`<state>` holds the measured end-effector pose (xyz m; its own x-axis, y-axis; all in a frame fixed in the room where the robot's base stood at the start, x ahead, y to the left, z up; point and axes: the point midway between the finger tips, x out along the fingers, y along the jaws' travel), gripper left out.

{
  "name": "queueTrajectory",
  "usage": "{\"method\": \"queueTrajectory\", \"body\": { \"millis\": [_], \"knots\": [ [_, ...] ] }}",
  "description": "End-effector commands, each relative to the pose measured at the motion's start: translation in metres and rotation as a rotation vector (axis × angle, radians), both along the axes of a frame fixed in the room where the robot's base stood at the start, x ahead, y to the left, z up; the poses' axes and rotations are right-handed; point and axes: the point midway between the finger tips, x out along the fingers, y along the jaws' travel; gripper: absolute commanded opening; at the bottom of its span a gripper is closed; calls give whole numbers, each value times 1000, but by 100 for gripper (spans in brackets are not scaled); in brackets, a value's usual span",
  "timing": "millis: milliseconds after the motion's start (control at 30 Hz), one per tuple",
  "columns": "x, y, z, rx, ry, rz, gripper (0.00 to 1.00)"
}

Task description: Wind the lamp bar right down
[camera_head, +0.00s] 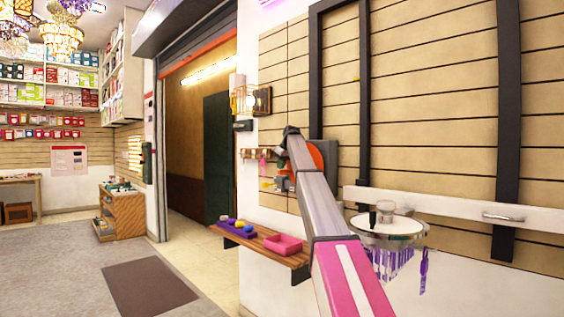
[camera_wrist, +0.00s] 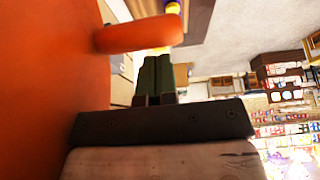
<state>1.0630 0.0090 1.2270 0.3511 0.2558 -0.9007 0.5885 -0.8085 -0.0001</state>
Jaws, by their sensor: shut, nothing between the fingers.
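The lamp bar (camera_head: 455,207) is a white horizontal bar with a metal handle, low on two dark vertical rails, a little above the right rail's lower end. A chandelier (camera_head: 388,240) with purple drops hangs at its left part. An orange wheel (camera_head: 325,158) shows on the wall behind my arm, partly hidden. In the wrist view a large orange surface (camera_wrist: 50,70) fills the left, and an orange peg (camera_wrist: 140,34) sticks out across the top. My gripper (camera_wrist: 155,60) is shut and empty, its dark green fingers close to the peg; contact cannot be told.
A wooden wall shelf (camera_head: 262,250) with a pink tray (camera_head: 283,244) and a purple tray (camera_head: 236,230) is left of my arm. Small hooks and wall lamps (camera_head: 262,100) sit beside a doorway. Open floor with a dark mat (camera_head: 150,287) lies at left.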

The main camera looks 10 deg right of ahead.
Motion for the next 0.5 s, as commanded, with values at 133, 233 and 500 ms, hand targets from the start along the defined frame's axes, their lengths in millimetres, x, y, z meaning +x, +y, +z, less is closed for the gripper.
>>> {"method": "queueTrajectory", "body": {
  "millis": [133, 233, 500],
  "knots": [
    [-1, 0, -13, -1, 2, 0, 0],
    [-1, -1, -20, -1, 2, 0, 0],
    [-3, -2, -27, -2, 3, -1, 0]
  ]
}}
